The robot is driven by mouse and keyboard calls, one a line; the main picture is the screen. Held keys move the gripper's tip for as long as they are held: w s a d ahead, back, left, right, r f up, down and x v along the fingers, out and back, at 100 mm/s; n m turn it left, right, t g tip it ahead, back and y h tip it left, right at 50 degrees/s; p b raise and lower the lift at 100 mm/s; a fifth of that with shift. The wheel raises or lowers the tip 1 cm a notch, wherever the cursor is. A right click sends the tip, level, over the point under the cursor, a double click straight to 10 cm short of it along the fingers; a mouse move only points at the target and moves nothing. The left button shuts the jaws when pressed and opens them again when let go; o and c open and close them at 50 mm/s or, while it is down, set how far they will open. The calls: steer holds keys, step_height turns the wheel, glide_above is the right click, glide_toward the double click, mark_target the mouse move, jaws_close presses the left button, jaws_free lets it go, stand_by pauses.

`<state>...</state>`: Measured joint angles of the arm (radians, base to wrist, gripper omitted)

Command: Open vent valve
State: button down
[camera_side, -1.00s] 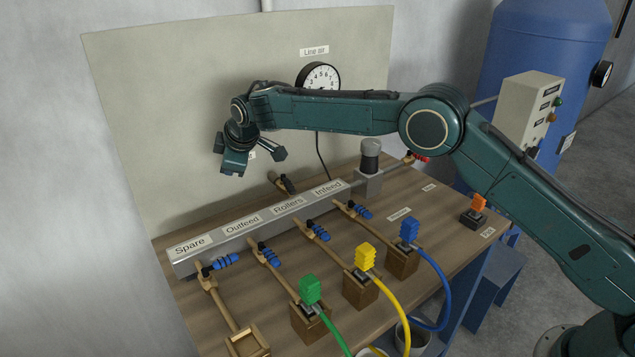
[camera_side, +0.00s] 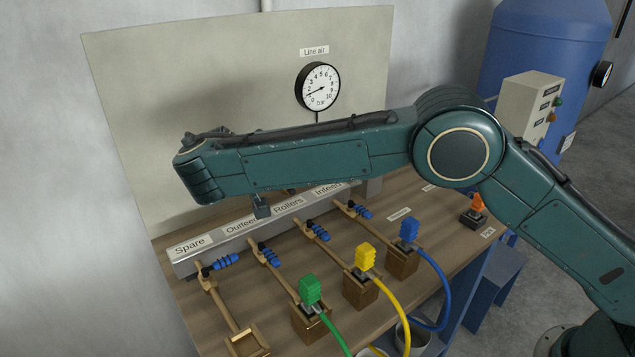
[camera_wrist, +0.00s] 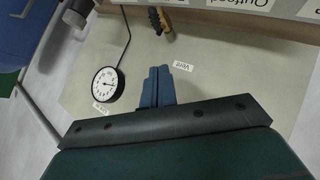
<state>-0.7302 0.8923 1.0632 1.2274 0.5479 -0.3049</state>
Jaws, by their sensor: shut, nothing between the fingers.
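The vent valve (camera_wrist: 160,22) shows at the top of the wrist view, a brass-coloured stub with a dark handle, above the "Vent" label (camera_wrist: 182,66). In the side view my arm hides most or all of it. My gripper (camera_wrist: 157,72) has its two blue fingers together and empty, pointing towards the valve but apart from it in the picture. In the side view a dark fingertip part of my gripper (camera_side: 261,208) shows below the forearm, in front of the manifold. I cannot tell its exact distance from the valve.
The grey manifold (camera_side: 183,268) carries several blue-handled branch valves (camera_side: 269,256). Green (camera_side: 310,290), yellow (camera_side: 366,256) and blue (camera_side: 409,230) plugs with hoses stand in front. The line-air gauge (camera_side: 318,87) hangs on the back panel (camera_side: 140,90).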

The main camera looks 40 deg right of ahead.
mark_target(291, 190)
steer(key=x, duration=1)
steer(key=shift+s+d+f, duration=0.15)
steer(key=shift+d+f, duration=0.4)
steer(key=shift+f, duration=0.25)
steer(key=shift+s+d+f, duration=0.15)
steer(key=shift+d+f, duration=0.35)
steer(key=shift+f, duration=0.35)
steer(key=shift+d, duration=0.15)
steer(key=shift+s+d+n+t+y, duration=0.15)
steer(key=shift+d+n+t+y, duration=0.25)
steer(key=shift+n, duration=0.2)
steer(key=shift+s+d+n+t+y, duration=0.2)
steer(key=shift+d+n+t+y, duration=0.15)
steer(key=shift+n, duration=0.25)
steer(key=shift+s+d+n+y, duration=0.1)
steer(key=shift+n+y, duration=0.3)
steer(key=shift+y, duration=0.05)
steer(key=shift+f, duration=0.1)
